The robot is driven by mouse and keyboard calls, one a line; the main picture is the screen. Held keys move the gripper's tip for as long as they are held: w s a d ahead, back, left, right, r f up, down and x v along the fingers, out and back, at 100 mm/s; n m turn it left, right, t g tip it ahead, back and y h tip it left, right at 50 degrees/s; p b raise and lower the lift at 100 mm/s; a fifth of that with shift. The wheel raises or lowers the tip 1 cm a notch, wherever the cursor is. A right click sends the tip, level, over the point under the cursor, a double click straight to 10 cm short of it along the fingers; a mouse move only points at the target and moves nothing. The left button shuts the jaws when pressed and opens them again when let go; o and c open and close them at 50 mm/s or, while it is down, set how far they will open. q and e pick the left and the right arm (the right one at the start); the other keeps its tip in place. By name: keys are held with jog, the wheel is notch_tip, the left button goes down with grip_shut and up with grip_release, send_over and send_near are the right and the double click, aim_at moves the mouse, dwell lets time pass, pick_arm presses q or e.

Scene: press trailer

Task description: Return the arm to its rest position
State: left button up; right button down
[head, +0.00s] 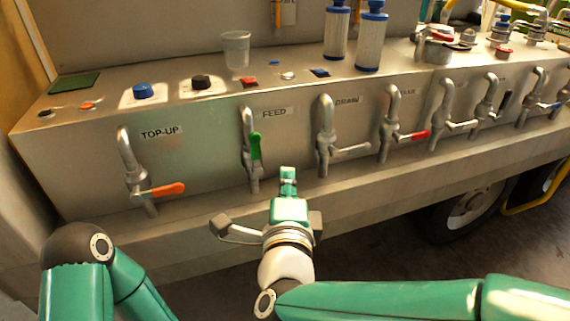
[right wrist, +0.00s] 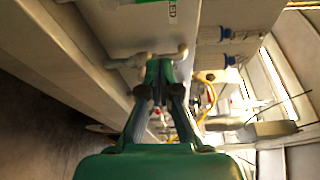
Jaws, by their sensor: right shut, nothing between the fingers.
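In the right wrist view the shut fingers (right wrist: 160,68) point toward a grey tap (right wrist: 140,61). My right arm (head: 380,299) reaches in from the lower right. At the lower left, links of my left arm (head: 78,285) show, but its gripper is out of the picture.
The TOP-UP tap has an orange handle (head: 162,190) sideways; the FEED tap's green handle (head: 255,146) is upright. A ledge (head: 350,197) runs below; a clear cup (head: 236,50) stands on top.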

jog(key=shift+s, duration=0.4)
